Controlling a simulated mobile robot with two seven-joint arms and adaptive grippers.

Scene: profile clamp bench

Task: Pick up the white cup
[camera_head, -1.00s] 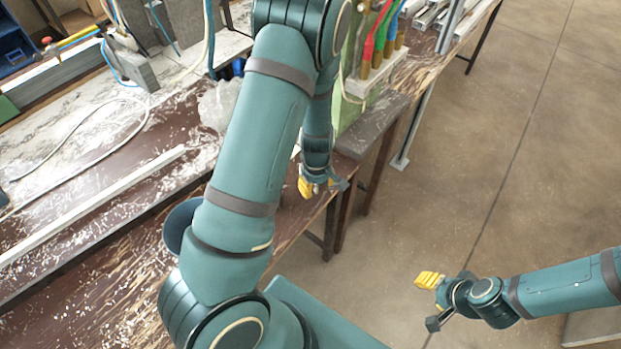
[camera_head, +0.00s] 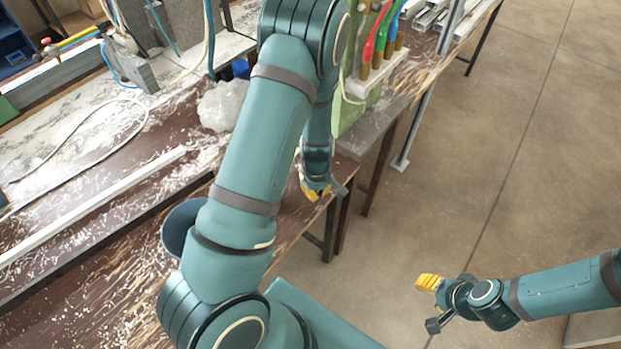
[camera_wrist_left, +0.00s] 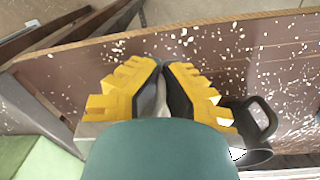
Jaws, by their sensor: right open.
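I cannot make out a clearly white cup in either view. In the left wrist view, a dark thing with a loop handle (camera_wrist_left: 262,116), perhaps a cup, sits beside the right finger; the gripper hides part of it. My left gripper (camera_head: 318,192) is low over the brown bench edge in the head view, mostly hidden by its own wrist. In the left wrist view its yellow fingers (camera_wrist_left: 162,64) converge at the tips; whether they are shut is unclear. My right gripper (camera_head: 432,303) is open and empty over the floor at the lower right.
The brown bench (camera_head: 110,265) is strewn with white chips. A long pale bar (camera_head: 90,207) lies along it. A clear plastic bag (camera_head: 218,105) and colour-handled tools (camera_head: 375,45) in a rack stand beyond my left arm. The floor (camera_head: 500,180) at right is clear.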

